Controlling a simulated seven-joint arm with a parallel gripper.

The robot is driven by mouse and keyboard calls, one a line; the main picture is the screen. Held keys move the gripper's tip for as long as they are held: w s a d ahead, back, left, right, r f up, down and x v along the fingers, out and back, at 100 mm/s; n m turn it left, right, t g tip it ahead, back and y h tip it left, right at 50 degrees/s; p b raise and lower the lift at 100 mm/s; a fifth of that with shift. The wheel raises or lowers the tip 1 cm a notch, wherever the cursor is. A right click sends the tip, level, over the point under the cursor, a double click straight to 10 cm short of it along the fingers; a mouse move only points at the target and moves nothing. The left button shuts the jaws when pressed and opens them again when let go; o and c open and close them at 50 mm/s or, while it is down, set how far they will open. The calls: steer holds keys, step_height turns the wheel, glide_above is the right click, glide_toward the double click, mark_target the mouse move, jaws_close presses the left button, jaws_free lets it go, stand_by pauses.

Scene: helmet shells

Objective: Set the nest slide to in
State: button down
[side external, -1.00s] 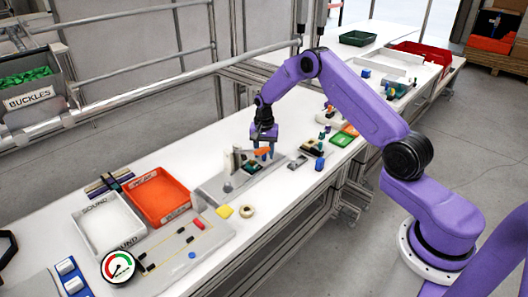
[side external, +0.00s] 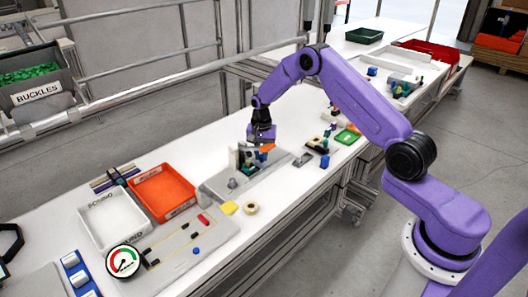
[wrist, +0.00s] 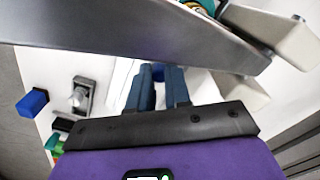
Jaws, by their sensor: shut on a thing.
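The nest slide sits in a fixture on a grey base plate (side external: 275,173), beside a pale upright panel (side external: 234,160) in the side external view. My gripper (side external: 257,151) is low over the fixture, close to the right of that panel. In the wrist view my gripper (wrist: 159,92) is shut, with a small blue piece (wrist: 158,72) between its fingers, which looks like the slide's handle. The slide's body is mostly hidden by the fingers and a broad grey part across the wrist view. An orange piece (side external: 268,148) shows just right of the fingers.
An orange tray (side external: 165,212) and a white tray (side external: 88,222) stand left of the fixture.

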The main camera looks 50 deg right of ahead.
steer(key=c, duration=1.1)
jaws_free()
steer(key=shift+a, duration=0.35)
steer(key=shift+o, duration=0.2)
steer(key=shift+d, duration=0.1)
step_height(320, 180, up, 17)
steer(key=shift+r, duration=0.2)
